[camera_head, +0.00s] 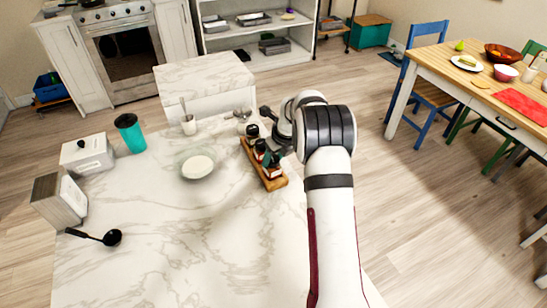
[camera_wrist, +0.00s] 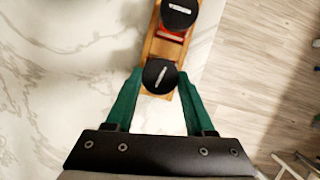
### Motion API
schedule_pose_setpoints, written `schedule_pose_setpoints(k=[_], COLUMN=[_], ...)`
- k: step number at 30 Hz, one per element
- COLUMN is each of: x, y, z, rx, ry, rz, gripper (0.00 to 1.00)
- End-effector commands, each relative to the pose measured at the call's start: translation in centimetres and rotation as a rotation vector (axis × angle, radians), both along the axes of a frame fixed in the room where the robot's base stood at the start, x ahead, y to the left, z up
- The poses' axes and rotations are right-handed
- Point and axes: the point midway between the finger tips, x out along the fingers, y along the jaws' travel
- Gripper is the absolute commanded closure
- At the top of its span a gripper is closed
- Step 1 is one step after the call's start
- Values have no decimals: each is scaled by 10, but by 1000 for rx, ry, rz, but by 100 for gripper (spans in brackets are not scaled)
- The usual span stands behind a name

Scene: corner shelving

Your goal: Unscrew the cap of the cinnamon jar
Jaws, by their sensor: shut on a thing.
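My gripper (camera_wrist: 160,74) has its green fingers closed on either side of a jar with a round black cap (camera_wrist: 159,78), which has a pale mark on top. The jar stands in a wooden rack (camera_wrist: 150,48); its body is hidden beneath the cap in the wrist view. In the head view the rack (camera_head: 277,183) lies near the right edge of the counter with a few dark-capped jars (camera_head: 252,132) in it, and my gripper reaches in from the right. I cannot read any label, so I cannot tell which jar is cinnamon.
Another black-capped jar (camera_wrist: 179,12) stands in the same rack, close to the held one. A shallow bowl (camera_head: 197,167) sits left of the rack on the marble counter (camera_head: 180,240). A teal tumbler (camera_head: 130,133) and a black ladle (camera_head: 112,238) are farther left.

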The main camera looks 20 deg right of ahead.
Motion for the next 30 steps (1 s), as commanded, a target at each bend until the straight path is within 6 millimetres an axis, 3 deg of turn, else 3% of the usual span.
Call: schedule_pose_setpoints(k=[4, 13, 20, 30], x=[0, 0, 2, 2], y=[-2, -2, -4, -4], z=[0, 0, 0, 17], rx=[2, 1, 1, -1], ry=[0, 1, 0, -1], rz=[183, 237, 588, 603], gripper=[100, 100, 100, 100])
